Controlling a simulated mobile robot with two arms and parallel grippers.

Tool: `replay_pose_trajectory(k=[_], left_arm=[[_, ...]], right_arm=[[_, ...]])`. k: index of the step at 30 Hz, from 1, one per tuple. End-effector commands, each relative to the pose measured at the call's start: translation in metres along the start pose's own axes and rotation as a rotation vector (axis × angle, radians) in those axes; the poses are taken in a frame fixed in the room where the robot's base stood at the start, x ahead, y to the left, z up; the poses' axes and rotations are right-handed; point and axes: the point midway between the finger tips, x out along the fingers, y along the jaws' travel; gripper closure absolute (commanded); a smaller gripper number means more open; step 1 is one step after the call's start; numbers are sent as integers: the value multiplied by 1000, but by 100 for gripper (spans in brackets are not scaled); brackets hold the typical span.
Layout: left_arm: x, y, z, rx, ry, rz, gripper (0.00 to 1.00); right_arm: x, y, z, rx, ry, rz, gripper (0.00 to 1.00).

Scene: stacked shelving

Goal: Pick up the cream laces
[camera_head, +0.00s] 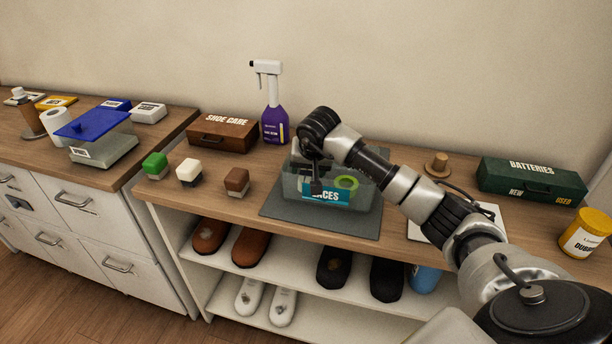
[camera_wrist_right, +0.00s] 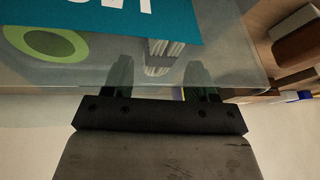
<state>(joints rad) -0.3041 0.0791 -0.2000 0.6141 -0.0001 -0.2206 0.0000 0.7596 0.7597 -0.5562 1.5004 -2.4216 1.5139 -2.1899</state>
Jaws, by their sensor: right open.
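The clear bin (camera_head: 290,190) with a teal label reading LACES stands on a grey mat. My right gripper (camera_head: 316,172) points down into the bin from above. In the right wrist view the open gripper (camera_wrist_right: 160,78) shows with its two fingers apart. A pale, cream-looking banded bundle (camera_wrist_right: 165,52), apparently the laces, lies between and just beyond the fingertips; I cannot tell whether they touch it. The clear bin wall overlaps this view. A green ring (camera_head: 346,183) lies in the bin, and also shows in the wrist view (camera_wrist_right: 45,42). My left gripper is not in view.
A brown SHOE CARE box (camera_head: 222,133) and a purple spray bottle (camera_head: 275,122) stand behind the bin to the left. Small green, white and brown blocks sit to its left. A green BATTERIES box (camera_head: 530,181) is at right. Shoes fill the shelves below.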

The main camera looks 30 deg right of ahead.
Motion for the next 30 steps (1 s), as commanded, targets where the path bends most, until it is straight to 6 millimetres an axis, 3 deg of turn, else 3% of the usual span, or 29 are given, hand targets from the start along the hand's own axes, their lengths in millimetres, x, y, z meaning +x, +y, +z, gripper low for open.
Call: replay_pose_trajectory(k=[6,13,21,30], left_arm=[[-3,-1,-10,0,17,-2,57],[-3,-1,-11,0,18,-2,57],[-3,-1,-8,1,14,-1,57],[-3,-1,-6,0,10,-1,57]], right_arm=[[25,-1,0,0,-1,-2,42],[26,0,0,-1,1,-1,42],[26,0,0,0,1,-1,82],[26,0,0,0,1,-1,84]])
